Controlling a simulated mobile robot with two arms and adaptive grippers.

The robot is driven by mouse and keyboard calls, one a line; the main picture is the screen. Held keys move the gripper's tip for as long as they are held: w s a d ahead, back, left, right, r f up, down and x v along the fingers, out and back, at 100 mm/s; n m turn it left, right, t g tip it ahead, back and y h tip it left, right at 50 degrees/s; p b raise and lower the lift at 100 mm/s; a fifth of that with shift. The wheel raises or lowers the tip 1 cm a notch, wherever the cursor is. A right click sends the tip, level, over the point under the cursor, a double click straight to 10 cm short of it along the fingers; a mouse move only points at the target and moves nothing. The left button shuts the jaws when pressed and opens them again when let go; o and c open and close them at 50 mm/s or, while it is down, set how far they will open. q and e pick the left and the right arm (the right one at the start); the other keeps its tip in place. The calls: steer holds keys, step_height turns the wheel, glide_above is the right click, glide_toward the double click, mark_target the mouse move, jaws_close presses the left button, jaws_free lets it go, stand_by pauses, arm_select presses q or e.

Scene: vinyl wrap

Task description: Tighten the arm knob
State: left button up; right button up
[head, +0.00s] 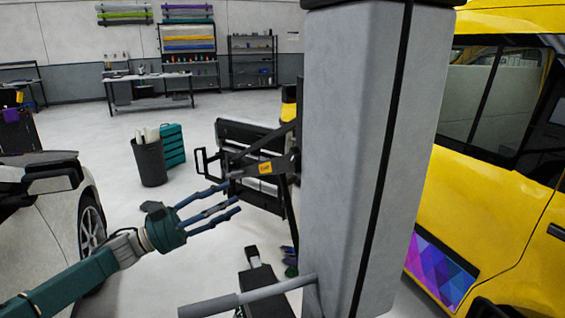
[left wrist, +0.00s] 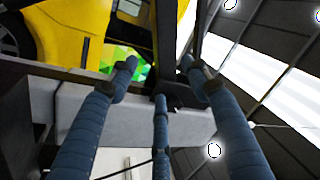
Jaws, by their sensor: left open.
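My left gripper (head: 232,198) has slim blue fingers, spread apart and empty, pointing right in the head view. It is just left of and below a dark arm (head: 240,173) with an orange label (head: 265,168), which joins a black panel-like frame beside the grey post. I cannot make out a distinct knob on this arm; it may be small or hidden. In the left wrist view, the open fingers (left wrist: 158,80) reach toward a grey horizontal beam (left wrist: 80,105) and a dark upright. I cannot tell whether any finger touches them. My right gripper is not in view.
A large grey post (head: 345,150) blocks the middle right. A yellow vehicle (head: 500,190) stands right of it, a white car (head: 45,225) at left. A dark bin (head: 150,163) and teal crates (head: 172,146) stand behind. A grey bar (head: 250,297) crosses below; open floor lies between.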

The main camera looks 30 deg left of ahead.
mark_target(290, 162)
arm_select(q)
steer(key=s+d+r+m+g+h, duration=0.5)
steer(key=d+r, duration=0.2)
steer(key=r, duration=0.3)
steer(key=shift+m, duration=0.3)
steer(key=p+x, duration=0.5)
steer(key=x, duration=0.4)
steer(key=shift+w+d+r, duration=0.2)
steer(key=shift+w+d, duration=0.3)
steer(key=shift+d, duration=0.15)
steer(key=shift+f, duration=0.1)
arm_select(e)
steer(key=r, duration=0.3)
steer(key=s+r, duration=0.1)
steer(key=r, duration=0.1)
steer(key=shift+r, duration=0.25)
arm_select(q)
steer(key=c, duration=0.8)
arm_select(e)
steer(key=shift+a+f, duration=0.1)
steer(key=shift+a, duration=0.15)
